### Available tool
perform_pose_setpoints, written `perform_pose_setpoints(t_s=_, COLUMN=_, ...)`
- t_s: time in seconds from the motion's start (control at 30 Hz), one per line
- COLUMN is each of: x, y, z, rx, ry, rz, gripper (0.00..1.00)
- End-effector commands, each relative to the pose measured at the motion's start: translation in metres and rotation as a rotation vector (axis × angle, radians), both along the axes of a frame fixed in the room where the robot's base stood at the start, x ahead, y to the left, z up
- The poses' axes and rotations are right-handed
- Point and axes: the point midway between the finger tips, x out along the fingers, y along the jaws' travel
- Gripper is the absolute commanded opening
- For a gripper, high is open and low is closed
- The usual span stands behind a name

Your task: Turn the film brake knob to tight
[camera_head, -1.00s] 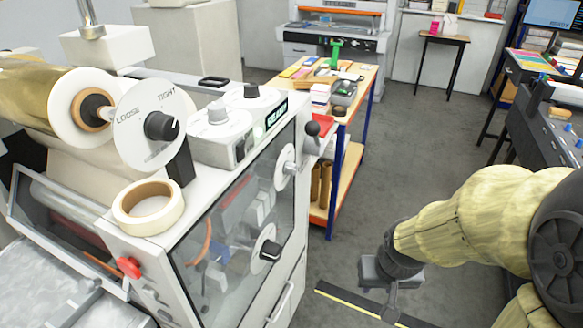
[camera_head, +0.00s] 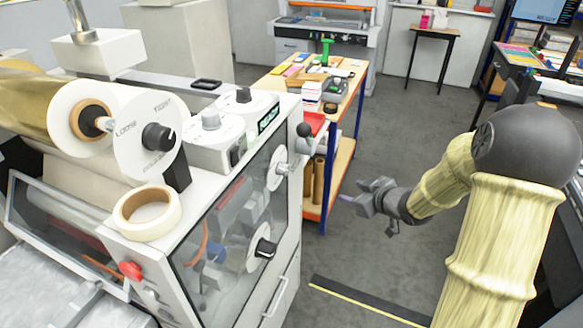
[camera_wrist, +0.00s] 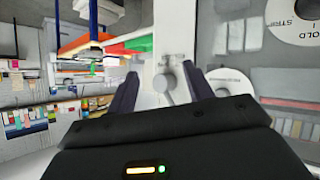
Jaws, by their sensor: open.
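The film brake knob (camera_head: 158,137) is a black knob on a round white dial (camera_head: 140,155) marked LOOSE at left and TIGHT at top. It stands on the end of the gold film roll (camera_head: 40,98), at the left of the head view. Its pointer is too small to read surely. My gripper (camera_head: 350,198) is open and empty, well right of the machine and far from the knob. In the wrist view, its two dark fingers (camera_wrist: 160,85) stand apart, with a grey ball-ended lever (camera_wrist: 163,82) seen beyond them. I cannot make out the brake knob there.
The machine's top has smaller dials (camera_head: 211,120) and a tape roll (camera_head: 146,212). A lever with a black ball (camera_head: 304,130) sticks out at its right. A glazed door (camera_head: 225,250) covers its front. A wooden-topped cart (camera_head: 345,105) stands behind. Grey floor (camera_head: 400,140) is free around my gripper.

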Motion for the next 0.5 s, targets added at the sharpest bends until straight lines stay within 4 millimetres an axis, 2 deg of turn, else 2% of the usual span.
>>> perform_pose_setpoints(t_s=0.07, x=0.007, y=0.005, z=0.007, rx=0.076, ry=-0.072, rz=0.117, gripper=0.51)
perform_pose_setpoints(t_s=0.17, x=0.005, y=0.013, z=0.017, rx=0.188, ry=-0.161, rz=0.278, gripper=0.51)
perform_pose_setpoints(t_s=0.3, x=-0.013, y=0.014, z=0.031, rx=0.338, ry=-0.256, rz=0.477, gripper=0.51)
perform_pose_setpoints(t_s=0.5, x=-0.032, y=0.010, z=0.039, rx=0.438, ry=-0.308, rz=0.608, gripper=0.51)
